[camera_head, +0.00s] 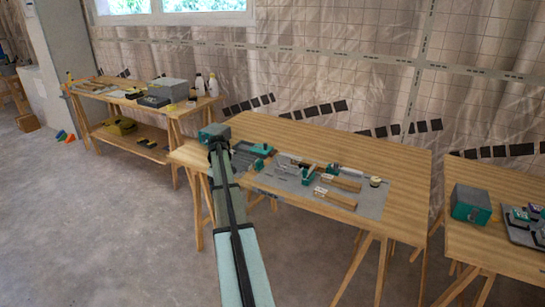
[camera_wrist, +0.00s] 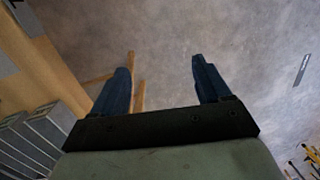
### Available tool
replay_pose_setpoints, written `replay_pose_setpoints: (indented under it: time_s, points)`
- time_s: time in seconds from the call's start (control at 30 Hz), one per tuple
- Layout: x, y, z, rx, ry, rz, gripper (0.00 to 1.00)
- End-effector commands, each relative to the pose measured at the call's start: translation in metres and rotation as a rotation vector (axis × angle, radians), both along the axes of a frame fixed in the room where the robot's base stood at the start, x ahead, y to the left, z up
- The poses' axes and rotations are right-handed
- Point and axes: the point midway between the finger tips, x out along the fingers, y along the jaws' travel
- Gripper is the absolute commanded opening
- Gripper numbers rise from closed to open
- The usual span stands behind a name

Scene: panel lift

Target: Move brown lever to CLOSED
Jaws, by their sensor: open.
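The middle table carries a grey panel (camera_head: 371,205) with several teal fittings. Two tan-brown bar-shaped parts, a front one (camera_head: 335,198) and a rear one (camera_head: 346,184), lie on its right part. They are too small to tell which, if either, is the brown lever, and no CLOSED marking is legible. My gripper (camera_wrist: 163,60) is open and empty in the wrist view, its two dark blue fingers apart over bare floor. In the head view my arm reaches up to the table's left end, left of the panel, and its fingertips cannot be made out.
A grey and teal box (camera_head: 214,131) stands at the middle table's left end, close to my arm's end. Another table (camera_head: 500,251) stands right, and a cluttered workbench (camera_head: 110,93) back left. A wooden edge (camera_wrist: 55,65) shows left in the wrist view.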

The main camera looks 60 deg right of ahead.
Motion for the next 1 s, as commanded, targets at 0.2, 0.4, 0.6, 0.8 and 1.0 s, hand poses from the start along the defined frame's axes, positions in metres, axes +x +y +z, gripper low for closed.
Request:
replay_pose_setpoints:
  time_s: [0.2,0.4,0.6,0.8,1.0]
  points:
    - [-0.027,-0.148,0.092,-0.052,-0.048,0.03,0.77]
    - [-0.068,-0.234,0.16,-0.093,-0.071,0.058,0.77]
    - [-0.091,-0.266,0.19,-0.109,-0.076,0.073,0.77]
    - [-0.094,-0.267,0.178,-0.11,-0.076,0.075,0.77]
    - [-0.093,-0.267,0.145,-0.109,-0.076,0.075,0.77]
